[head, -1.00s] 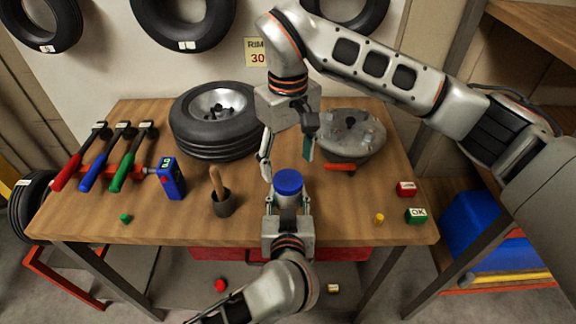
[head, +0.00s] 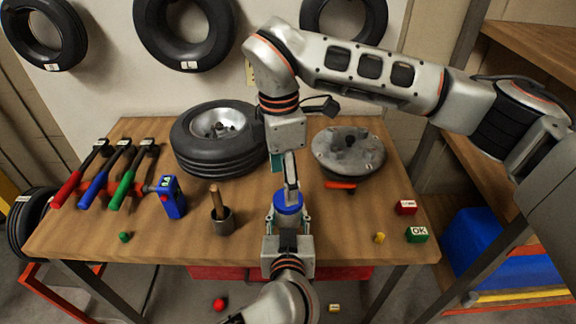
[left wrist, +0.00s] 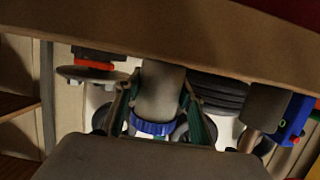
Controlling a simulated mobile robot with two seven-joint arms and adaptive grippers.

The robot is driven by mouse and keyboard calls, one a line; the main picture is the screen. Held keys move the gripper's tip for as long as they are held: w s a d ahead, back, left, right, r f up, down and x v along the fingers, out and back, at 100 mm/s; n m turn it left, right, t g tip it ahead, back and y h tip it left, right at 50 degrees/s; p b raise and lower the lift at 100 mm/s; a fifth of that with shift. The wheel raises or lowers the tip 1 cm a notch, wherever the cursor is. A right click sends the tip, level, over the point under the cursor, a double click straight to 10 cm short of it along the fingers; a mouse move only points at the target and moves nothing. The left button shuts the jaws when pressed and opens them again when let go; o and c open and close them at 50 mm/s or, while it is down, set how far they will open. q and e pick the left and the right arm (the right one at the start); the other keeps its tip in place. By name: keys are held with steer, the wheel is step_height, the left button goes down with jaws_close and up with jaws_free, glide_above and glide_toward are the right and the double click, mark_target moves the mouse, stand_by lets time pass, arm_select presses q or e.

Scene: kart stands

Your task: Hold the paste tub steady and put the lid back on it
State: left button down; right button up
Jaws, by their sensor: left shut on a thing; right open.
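The paste tub is a pale grey cylinder, seen best in the left wrist view (left wrist: 160,90), where it appears inverted. Its blue lid (head: 288,203) sits on its top and also shows in the left wrist view (left wrist: 155,127); whether it is fully seated I cannot tell. My left gripper (head: 287,222) is shut on the tub's body, a finger on each side, near the table's front edge. My right gripper (head: 288,182) is open, pointing down just above the lid, one fingertip in front of it. Whether it touches the lid is unclear.
The wooden bench (head: 335,230) carries a tyre on a wheel (head: 215,145), a grey round disc part (head: 348,150), a cup with a wooden handle (head: 222,220), a blue device (head: 171,197) and hammers (head: 128,180).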

steer(key=n, duration=0.4)
steer(key=shift+a+r, duration=0.1)
steer(key=shift+r, duration=0.05)
steer(key=n, duration=0.6)
steer(key=shift+s+r, duration=0.1)
steer(key=n, duration=0.6)
steer(key=shift+s+r, duration=0.1)
steer(key=n, duration=0.5)
steer(key=shift+r+n, duration=0.1)
steer(key=shift+n, duration=0.2)
steer(key=n, duration=0.5)
steer(key=shift+r+n, duration=0.15)
steer(key=shift+n, duration=0.15)
steer(key=n, duration=0.3)
steer(key=shift+d+r+n, duration=0.15)
steer(key=shift+d+n, duration=0.1)
steer(key=shift+n, duration=0.05)
steer(key=n, duration=0.5)
steer(key=shift+w+d+r, duration=0.15)
steer(key=shift+w+r, duration=0.05)
steer(key=shift+w, duration=0.05)
steer(key=n, duration=0.5)
steer(key=shift+w+d+r+n, duration=0.15)
steer(key=shift+w+r+n, duration=0.05)
steer(key=shift+r+n, duration=0.1)
steer(key=shift+f, duration=0.1)
